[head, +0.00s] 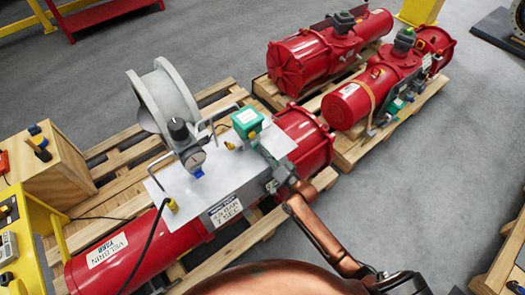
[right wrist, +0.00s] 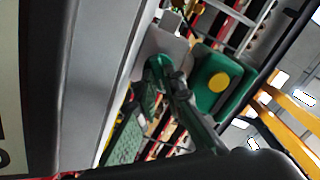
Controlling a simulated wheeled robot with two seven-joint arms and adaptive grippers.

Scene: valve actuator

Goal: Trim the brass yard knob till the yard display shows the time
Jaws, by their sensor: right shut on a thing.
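The green yard box with its pale display face (head: 247,118) stands on the grey plate over a red actuator. The display's figures are too small to read. My right gripper (head: 259,143) reaches in from the lower right to the near side of this box. In the right wrist view, my gripper (right wrist: 165,72) is beside the green box (right wrist: 219,86), whose side carries a round yellow disc (right wrist: 219,81). My left gripper is out of view.
A round gauge with a black knob (head: 179,130) and a grey handwheel (head: 164,94) stand left of the box. Metal handles rise from the plate (head: 205,190). Two more red actuators (head: 310,62) lie on a pallet at the back right.

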